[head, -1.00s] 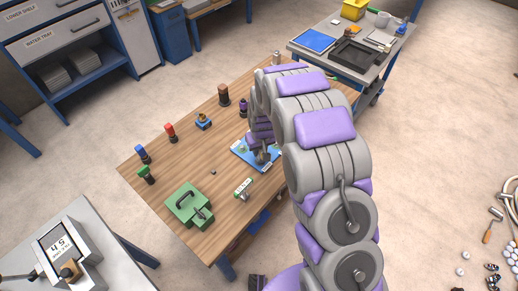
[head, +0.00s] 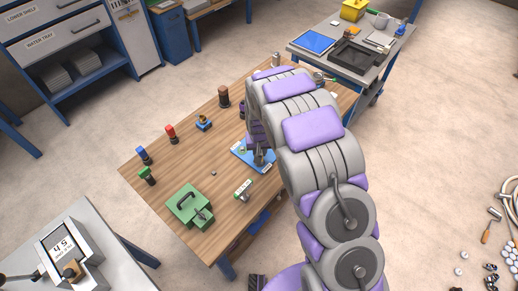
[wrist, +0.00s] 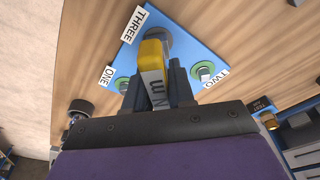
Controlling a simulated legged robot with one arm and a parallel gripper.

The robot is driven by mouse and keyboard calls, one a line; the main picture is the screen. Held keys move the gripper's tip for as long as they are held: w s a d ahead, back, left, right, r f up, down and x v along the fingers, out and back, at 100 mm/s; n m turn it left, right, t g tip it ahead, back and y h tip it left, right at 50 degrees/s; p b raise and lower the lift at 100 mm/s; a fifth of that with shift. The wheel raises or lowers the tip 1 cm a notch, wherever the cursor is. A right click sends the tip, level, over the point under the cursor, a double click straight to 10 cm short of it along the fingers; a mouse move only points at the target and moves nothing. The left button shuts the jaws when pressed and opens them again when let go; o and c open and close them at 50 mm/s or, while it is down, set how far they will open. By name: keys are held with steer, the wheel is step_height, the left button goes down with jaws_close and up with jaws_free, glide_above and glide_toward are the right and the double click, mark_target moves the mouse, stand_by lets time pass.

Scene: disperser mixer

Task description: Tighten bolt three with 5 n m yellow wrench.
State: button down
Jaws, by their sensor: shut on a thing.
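The blue plate (wrist: 192,28) lies on the wooden table, with labels ONE, TWO and THREE; it also shows in the head view (head: 240,151). My gripper (wrist: 153,78) is over the plate and shut on the yellow wrench (wrist: 153,55), which has a dark end and lettering on its side. The wrench's far end is at the round grey fitting of bolt three (wrist: 160,40), beside the THREE label; whether it is seated is hidden. Bolt two (wrist: 204,70) and bolt one (wrist: 122,84) have green rings. In the head view my arm partly hides the plate.
A green box with a handle (head: 186,204) stands at the table's front left. Blue (head: 142,153), red (head: 171,132) and green (head: 147,174) topped items stand along the left edge. A white and green piece (head: 243,189) lies in front of the plate.

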steer(key=shift+m, duration=1.4)
steer(key=shift+d+f+m+h, duration=0.1)
steer(key=shift+m+h, duration=0.2)
steer(key=shift+m, duration=0.6)
steer(key=m+b, duration=0.2)
steer(key=m, duration=0.1)
steer(key=shift+m+h, duration=0.3)
steer(key=shift+m, duration=0.1)
steer(key=shift+m+g+b, duration=0.4)
steer(key=shift+m+b, duration=1.25)
steer(key=shift+m, duration=0.45)
steer(key=shift+s+d+m+h+b, duration=0.1)
steer(key=shift+m+h+b, duration=0.25)
steer(key=shift+m, duration=0.45)
